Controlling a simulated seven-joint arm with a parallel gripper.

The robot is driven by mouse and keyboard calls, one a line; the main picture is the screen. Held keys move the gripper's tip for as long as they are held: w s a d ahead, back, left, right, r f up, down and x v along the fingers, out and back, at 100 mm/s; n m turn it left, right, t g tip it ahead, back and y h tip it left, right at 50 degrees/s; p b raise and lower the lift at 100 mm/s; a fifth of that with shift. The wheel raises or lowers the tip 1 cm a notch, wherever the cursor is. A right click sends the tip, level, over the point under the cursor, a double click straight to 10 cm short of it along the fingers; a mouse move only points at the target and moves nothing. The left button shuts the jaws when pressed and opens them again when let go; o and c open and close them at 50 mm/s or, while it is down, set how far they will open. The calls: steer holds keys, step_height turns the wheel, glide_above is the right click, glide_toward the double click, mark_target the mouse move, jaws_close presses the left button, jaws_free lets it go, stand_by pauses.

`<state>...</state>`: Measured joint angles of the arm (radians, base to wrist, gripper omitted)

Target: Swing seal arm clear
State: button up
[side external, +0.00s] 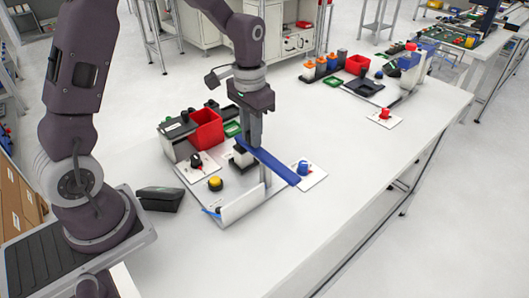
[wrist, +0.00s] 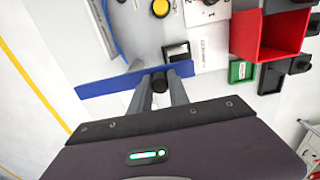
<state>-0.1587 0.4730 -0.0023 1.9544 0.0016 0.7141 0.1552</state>
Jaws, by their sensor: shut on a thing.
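The seal arm is a long blue bar (side external: 275,167) at the sealing station on the white bench. It points toward the lower right, above a white upright plate (side external: 240,206). My gripper (side external: 251,140) points down and is shut on the bar near its far end. In the wrist view the blue bar (wrist: 105,85) runs across under my fingers. A dark round part (wrist: 159,81) shows between the fingers; its join to the bar is hard to make out.
A red bin (side external: 206,129) and a green tray stand behind the station. A yellow button (side external: 215,183), a black knob (side external: 196,160) and a blue button (side external: 303,168) sit close around the bar. A black device (side external: 160,198) lies at left. The bench's right front is clear.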

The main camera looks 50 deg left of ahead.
steer(key=shift+s, duration=0.15)
steer(key=shift+s+d, duration=0.1)
steer(key=shift+s, duration=0.45)
steer(key=shift+s+d, duration=0.3)
steer(key=shift+s, duration=0.3)
steer(key=shift+d, duration=0.1)
